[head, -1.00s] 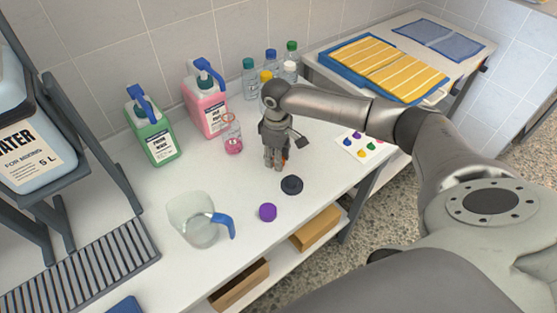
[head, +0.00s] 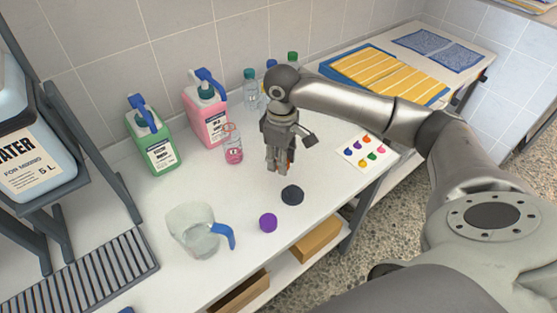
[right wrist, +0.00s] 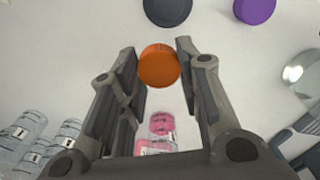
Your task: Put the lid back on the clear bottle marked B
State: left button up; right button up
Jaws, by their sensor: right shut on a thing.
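My right gripper (head: 277,170) points down over the white table and is shut on an orange lid (right wrist: 158,66), held between its fingertips in the right wrist view. In the head view the lid is mostly hidden by the fingers. A clear open bottle with pink contents (head: 233,148) stands to the left of the gripper, apart from it; it also shows in the right wrist view (right wrist: 161,128). I cannot read its mark for certain. A purple lid (head: 268,222) and a dark round lid-like disc (head: 292,195) lie on the table. My left gripper is not in view.
Capped clear bottles (head: 250,88) stand behind the gripper, partly hidden. Pink (head: 207,115) and green (head: 155,148) pump bottles stand along the wall. A clear jug (head: 190,230) with a blue handle is at front left. A colour-dot card (head: 367,151) lies at right.

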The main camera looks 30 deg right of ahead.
jog(key=s+a+r, duration=0.3)
jog(key=s+r, duration=0.1)
jog(key=s, duration=0.4)
jog(key=shift+s+a+r, duration=0.25)
jog(key=shift+s+a, duration=0.1)
jog(key=s+a+r+m, duration=0.1)
jog(key=s+a+m, duration=0.1)
jog(key=a+m, duration=0.4)
jog(key=shift+s+a+r, duration=0.15)
jog(key=shift+a+r, duration=0.1)
jog(key=shift+a, duration=0.6)
